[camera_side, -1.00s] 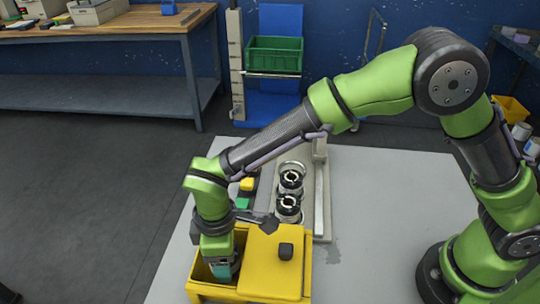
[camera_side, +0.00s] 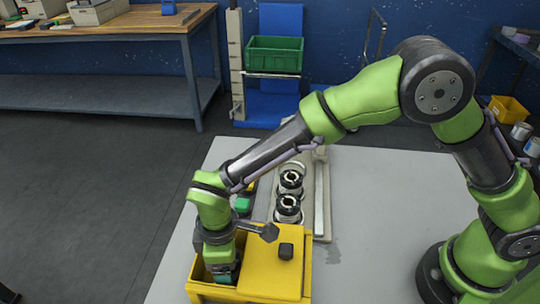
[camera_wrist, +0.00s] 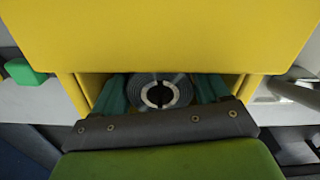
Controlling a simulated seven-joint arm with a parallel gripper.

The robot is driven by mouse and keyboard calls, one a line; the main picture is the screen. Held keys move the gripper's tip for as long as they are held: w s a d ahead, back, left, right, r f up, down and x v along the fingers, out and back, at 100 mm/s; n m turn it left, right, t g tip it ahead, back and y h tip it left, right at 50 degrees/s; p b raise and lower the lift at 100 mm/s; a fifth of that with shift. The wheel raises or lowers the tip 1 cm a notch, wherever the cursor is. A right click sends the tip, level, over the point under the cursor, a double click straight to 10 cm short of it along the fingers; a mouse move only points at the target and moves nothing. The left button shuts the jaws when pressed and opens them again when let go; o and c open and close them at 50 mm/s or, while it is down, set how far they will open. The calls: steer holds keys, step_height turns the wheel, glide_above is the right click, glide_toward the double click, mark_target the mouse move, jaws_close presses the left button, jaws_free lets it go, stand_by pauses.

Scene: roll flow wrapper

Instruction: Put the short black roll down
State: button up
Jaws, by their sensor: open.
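The short black roll (camera_wrist: 160,93) shows in the wrist view inside the yellow box, with its pale core ring facing the camera. My gripper (camera_wrist: 158,95) is open, with one teal finger on each side of the roll. In the side view my gripper (camera_side: 224,274) reaches down into the open left part of the yellow box (camera_side: 275,265). The roll is hidden there by the box wall and my gripper. I cannot tell whether the roll rests on the box floor.
A yellow lid with a black knob (camera_side: 286,251) covers the right part of the box. Two black-and-white rollers (camera_side: 289,195) stand on the machine behind it, beside a metal rail (camera_side: 320,200). A green button (camera_side: 243,204) is left of them. The grey table is clear at right.

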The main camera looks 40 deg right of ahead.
step_height(320, 180, up, 12)
steer(key=f, duration=0.1)
steer(key=w+d+r+m+t+y, duration=0.1)
steer(key=d+r+m, duration=0.2)
steer(key=d+r, duration=0.5)
steer(key=s+d+r+m+t, duration=0.1)
steer(key=s+d+m+t, duration=0.1)
steer(key=d, duration=0.5)
steer(key=s+d+r+m+t, duration=0.1)
steer(key=s+d+m+t, duration=0.1)
steer(key=s+d+m, duration=0.2)
steer(key=s+d+r+m+t+y, duration=0.1)
steer(key=d+m, duration=0.5)
steer(key=d, duration=0.6)
steer(key=s+t, duration=0.1)
steer(key=s, duration=0.1)
steer(key=shift+s+r, duration=0.3)
steer(key=shift+s, duration=0.05)
steer(key=shift+a, duration=0.1)
